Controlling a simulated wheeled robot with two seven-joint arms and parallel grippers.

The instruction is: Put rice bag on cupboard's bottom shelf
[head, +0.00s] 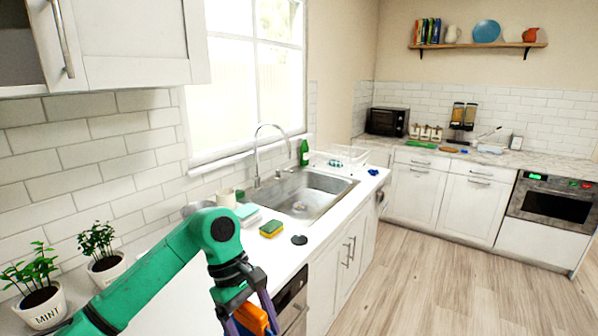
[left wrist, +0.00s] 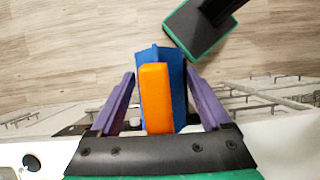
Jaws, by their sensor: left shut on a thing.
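My left gripper (head: 249,318) hangs low over the floor in front of the counter, its purple fingers shut on a blue and orange thing (head: 254,320). In the left wrist view the thing (left wrist: 154,95) sits between both fingers, an orange block shape against a blue part. No label is readable, so I cannot tell whether it is the rice bag. The white wall cupboard (head: 130,72) is at the upper left. Its dark inside (head: 18,45) shows at the far left edge beside a door with a bar handle. The right gripper is not in view.
Two potted plants (head: 40,306) (head: 105,267), a mug (head: 226,198) and a sponge (head: 271,229) stand on the white counter (head: 180,312). The sink (head: 305,193) and tall faucet (head: 258,150) lie beyond. The wooden floor (head: 430,270) at right is clear.

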